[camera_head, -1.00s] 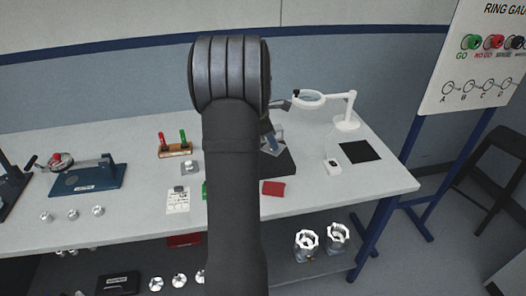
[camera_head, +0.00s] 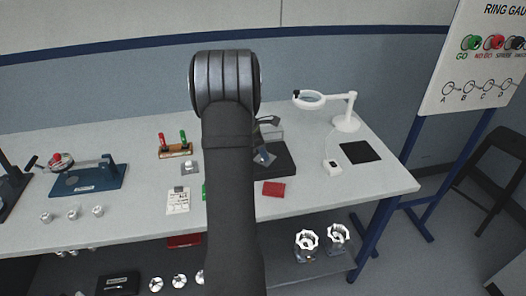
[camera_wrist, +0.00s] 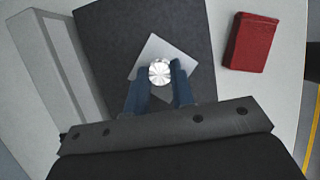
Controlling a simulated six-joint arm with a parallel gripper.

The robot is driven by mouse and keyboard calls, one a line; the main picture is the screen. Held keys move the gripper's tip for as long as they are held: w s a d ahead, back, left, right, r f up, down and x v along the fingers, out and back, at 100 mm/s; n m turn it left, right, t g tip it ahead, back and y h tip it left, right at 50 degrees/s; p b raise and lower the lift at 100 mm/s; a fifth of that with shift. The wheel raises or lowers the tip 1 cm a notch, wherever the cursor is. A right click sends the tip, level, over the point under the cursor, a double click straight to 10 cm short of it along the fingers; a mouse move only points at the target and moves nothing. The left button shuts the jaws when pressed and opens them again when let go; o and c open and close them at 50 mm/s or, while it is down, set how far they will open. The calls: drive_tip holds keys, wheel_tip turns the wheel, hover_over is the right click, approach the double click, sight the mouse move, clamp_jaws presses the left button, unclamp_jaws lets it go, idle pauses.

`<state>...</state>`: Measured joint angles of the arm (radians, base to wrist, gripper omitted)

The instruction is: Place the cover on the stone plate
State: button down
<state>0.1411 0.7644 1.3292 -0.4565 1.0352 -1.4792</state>
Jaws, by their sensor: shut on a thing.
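The cover (camera_wrist: 150,52) is a light grey square plate with a shiny round knob on top. My gripper (camera_wrist: 159,75) is shut on this knob between its blue fingers. The cover is over the dark stone plate (camera_wrist: 108,30) in the wrist view, turned like a diamond; I cannot tell whether it touches. In the head view the stone plate (camera_head: 286,165) is a dark slab on the bench, partly hidden behind my arm. My gripper (camera_head: 264,158) shows small in front of it, and the cover is not clear there.
A red box (camera_wrist: 251,42) lies right of the stone plate, and a grey upright body (camera_wrist: 62,60) is at its left in the wrist view. A white ring magnifier (camera_head: 347,120) and a black mat (camera_head: 360,152) are at the right. A blue gauge stand (camera_head: 90,180) is at the left.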

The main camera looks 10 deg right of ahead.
drive_tip(key=c, duration=1.2)
unclamp_jaws()
drive_tip(key=shift+c, duration=0.2)
drive_tip(key=v, duration=1.2)
drive_tip(key=shift+r, duration=0.2)
